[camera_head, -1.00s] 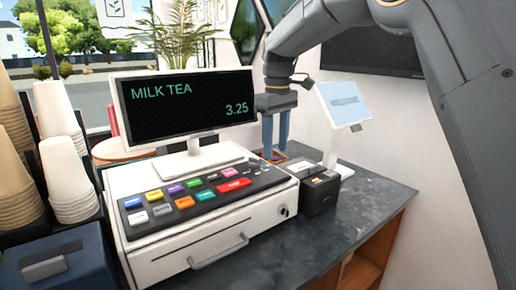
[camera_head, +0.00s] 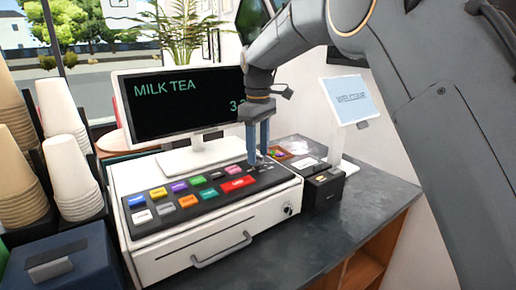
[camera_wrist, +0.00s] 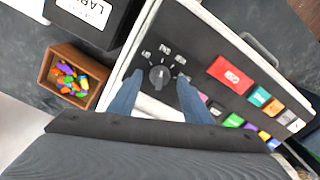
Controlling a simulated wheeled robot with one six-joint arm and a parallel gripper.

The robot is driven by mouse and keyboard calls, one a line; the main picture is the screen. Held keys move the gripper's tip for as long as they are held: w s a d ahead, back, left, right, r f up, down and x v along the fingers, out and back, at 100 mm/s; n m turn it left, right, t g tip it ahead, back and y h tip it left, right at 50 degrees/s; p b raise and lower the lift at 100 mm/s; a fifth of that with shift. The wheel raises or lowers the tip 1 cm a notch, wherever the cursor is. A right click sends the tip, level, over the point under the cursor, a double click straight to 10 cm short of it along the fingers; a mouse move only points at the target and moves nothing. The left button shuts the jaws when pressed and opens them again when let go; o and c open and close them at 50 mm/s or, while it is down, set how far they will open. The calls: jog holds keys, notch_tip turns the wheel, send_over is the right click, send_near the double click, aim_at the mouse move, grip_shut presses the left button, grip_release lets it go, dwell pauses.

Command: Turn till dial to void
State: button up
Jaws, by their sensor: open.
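The till dial (camera_wrist: 159,76) is a small dark round knob on the black top panel of the till (camera_head: 167,258). Small white labels (camera_wrist: 164,49) are arranged in an arc beside it in the wrist view; they are too small to read surely, and I cannot tell which one the knob points to. My gripper (camera_head: 258,161) is open above the right end of the till panel. In the wrist view its two blue fingers (camera_wrist: 158,82) are either side of the dial, with gaps. In the head view the fingers largely hide the dial.
Coloured keys (camera_head: 238,184) lie left of the dial. A monitor (camera_head: 180,110) reading MILK TEA stands behind. A black label printer (camera_head: 323,187) and a customer screen (camera_head: 346,100) stand to the right. A small wooden box (camera_wrist: 73,79) holds colourful pieces.

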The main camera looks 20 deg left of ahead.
jog(key=shift+f, duration=0.1)
jog(key=c, duration=1.1)
jog(key=shift+o, duration=0.2)
jog(key=shift+m, duration=0.3)
jog(key=m+p, duration=0.1)
jog(key=m, duration=0.2)
jog(key=shift+m+p, duration=0.9)
jog(key=shift+m, duration=1.7)
jog(key=o, duration=1.1)
jog(key=shift+c, duration=0.2)
